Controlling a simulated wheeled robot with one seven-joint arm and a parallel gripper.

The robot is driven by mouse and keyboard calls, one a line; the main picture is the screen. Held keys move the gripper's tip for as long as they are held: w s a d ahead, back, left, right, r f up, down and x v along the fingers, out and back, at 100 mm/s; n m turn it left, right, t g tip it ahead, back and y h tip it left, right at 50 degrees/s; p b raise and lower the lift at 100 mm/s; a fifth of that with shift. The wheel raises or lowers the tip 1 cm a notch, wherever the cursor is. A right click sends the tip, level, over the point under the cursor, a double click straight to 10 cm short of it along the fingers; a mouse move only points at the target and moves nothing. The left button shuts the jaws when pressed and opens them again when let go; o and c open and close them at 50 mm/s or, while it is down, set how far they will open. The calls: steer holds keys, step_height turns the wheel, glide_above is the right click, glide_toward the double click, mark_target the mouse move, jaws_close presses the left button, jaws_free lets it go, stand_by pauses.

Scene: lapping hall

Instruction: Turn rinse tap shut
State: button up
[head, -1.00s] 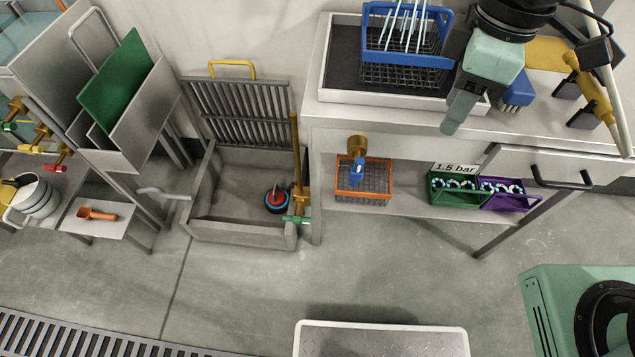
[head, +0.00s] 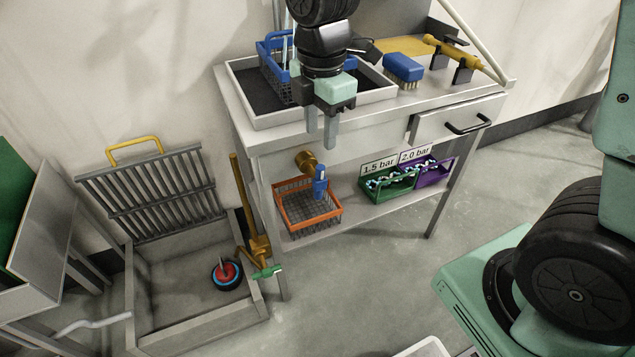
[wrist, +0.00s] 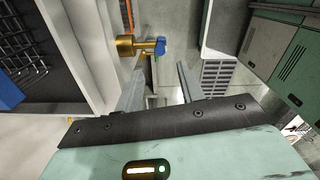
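A brass tap (head: 306,161) with a blue handle (head: 320,183) sticks out below the bench top, its handle hanging down. It also shows in the wrist view, the brass body (wrist: 136,46) with the blue handle (wrist: 161,48) ahead of my fingers. A second brass tap (head: 258,248) with a green handle (head: 267,272) stands at the floor basin. No label shows which is the rinse tap. My gripper (head: 321,130) points down at the bench's front edge, above the blue handle and apart from it. Its fingers are parted and empty, also in the wrist view (wrist: 160,88).
An orange basket (head: 308,208) sits on the lower shelf below the blue-handled tap. Green (head: 391,185) and purple (head: 432,172) crates stand to its right. A tray (head: 266,116) with a blue rack, a brush (head: 403,69) and a drawer handle (head: 468,126) are nearby.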

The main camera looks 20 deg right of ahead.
steer(key=b, duration=0.3)
glide_toward(320, 199)
steer(key=f, duration=0.2)
steer(key=w+f, duration=0.1)
steer(key=f, duration=0.2)
steer(key=shift+d+f, duration=0.1)
steer(key=shift+d, duration=0.1)
jaws_close()
